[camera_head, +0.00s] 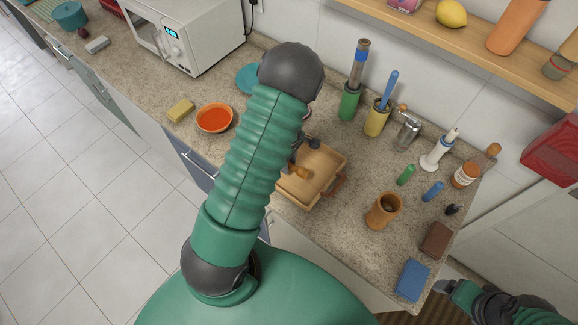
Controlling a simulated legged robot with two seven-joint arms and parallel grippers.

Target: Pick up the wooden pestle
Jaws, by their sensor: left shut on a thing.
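The wooden pestle (301,173) is a small orange-brown piece showing over the wooden tray (327,158), just past my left forearm. My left gripper (292,166) is shut on the pestle's near end. The arm hides most of the gripper and part of the pestle. I cannot tell whether the pestle touches the tray. My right gripper (442,287) is at the lower right, beside the counter's edge, and its jaws are too small to read.
A wooden cup (384,211) stands right of the tray. Green (348,103) and yellow (376,119) holders, bottles and small items stand behind and right. A blue block (412,281) lies near the edge.

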